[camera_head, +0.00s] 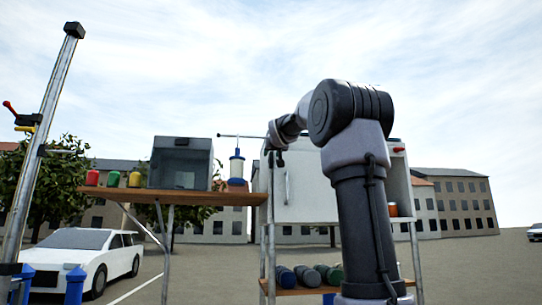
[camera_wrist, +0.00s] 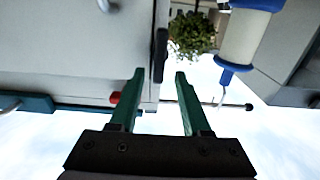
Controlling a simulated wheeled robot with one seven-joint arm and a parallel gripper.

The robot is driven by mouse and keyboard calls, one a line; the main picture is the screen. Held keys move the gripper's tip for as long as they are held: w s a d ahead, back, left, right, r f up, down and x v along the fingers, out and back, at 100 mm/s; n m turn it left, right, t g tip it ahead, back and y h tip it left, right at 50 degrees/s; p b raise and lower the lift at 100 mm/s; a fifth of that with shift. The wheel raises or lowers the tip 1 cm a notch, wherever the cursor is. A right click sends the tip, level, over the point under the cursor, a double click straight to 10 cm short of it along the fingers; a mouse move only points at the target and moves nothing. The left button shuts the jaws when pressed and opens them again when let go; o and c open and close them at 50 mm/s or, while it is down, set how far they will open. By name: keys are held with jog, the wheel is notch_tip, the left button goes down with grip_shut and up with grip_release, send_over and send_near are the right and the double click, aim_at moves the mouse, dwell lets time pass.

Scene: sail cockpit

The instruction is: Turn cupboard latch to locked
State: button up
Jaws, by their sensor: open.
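The white cupboard (camera_head: 310,185) stands on a rack, its door bearing an upright handle (camera_head: 286,187). In the wrist view the pale cupboard front (camera_wrist: 70,50) fills the upper left. A dark elongated latch (camera_wrist: 161,55) sits at the cupboard's edge, its length running up and down in the picture. My gripper (camera_wrist: 160,75) is open and empty, with green fingers. The latch appears between the fingertips in the picture; I cannot tell whether they touch it. In the head view my gripper is at the cupboard's upper left corner, largely hidden by my arm.
A wooden shelf (camera_head: 200,197) holds a grey box (camera_head: 181,162) and coloured cans. Several rolled items (camera_head: 308,276) lie below the cupboard.

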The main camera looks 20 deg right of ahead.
jog(key=shift+x, duration=0.9)
grip_shut()
